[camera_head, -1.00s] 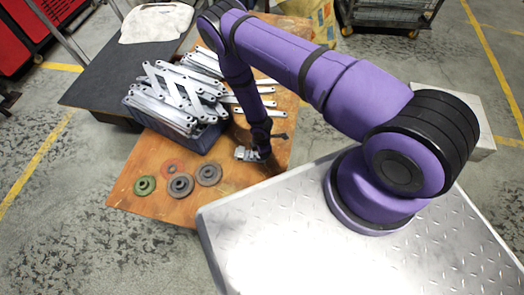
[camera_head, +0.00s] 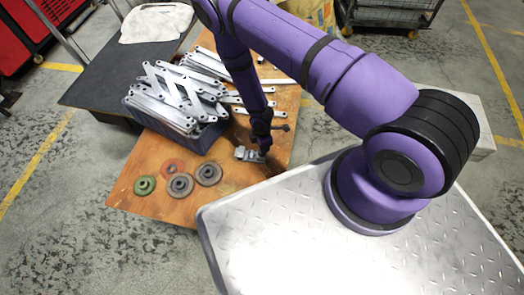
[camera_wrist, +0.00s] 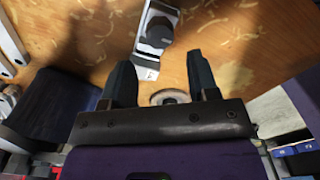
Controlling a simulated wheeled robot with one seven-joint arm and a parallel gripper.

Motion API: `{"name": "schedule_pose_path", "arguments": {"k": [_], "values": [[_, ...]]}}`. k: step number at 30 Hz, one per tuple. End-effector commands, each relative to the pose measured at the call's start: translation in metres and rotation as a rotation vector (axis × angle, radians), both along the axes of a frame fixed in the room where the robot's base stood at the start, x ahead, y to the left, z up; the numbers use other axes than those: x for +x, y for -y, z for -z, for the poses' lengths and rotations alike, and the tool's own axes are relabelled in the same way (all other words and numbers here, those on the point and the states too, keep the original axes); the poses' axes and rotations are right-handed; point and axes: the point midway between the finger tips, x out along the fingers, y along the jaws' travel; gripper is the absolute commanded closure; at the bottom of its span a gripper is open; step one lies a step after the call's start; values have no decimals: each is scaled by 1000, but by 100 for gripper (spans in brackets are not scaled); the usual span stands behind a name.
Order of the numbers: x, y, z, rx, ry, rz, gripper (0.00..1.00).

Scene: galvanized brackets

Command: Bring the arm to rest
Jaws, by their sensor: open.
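My gripper (camera_head: 264,152) hangs from my purple arm over the right front part of the wooden table. In the wrist view my gripper (camera_wrist: 162,82) shows two dark fingers spread apart with nothing held between them. A small grey metal device (camera_head: 247,154) lies on the table just left of the gripper. It also shows in the wrist view (camera_wrist: 157,28), beyond the fingertips. Galvanized brackets (camera_head: 180,95) are heaped in a dark blue crate (camera_head: 200,145) at the table's left, and several more lie beside it.
A black surface (camera_head: 95,85) with a pale cloth (camera_head: 157,22) adjoins behind. A wheeled cart (camera_head: 385,15) stands farther back.

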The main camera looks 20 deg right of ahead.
Motion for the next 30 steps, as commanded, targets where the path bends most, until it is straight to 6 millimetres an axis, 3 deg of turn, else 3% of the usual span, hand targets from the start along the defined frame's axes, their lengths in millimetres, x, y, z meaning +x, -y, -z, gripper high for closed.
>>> {"name": "schedule_pose_path", "arguments": {"k": [10,14,20,30], "values": [[1,0,0,0,1,1,45],[12,-2,-14,-3,15,21,45],[53,-4,-77,-18,70,126,45],[106,1,-211,-30,162,351,45]]}}
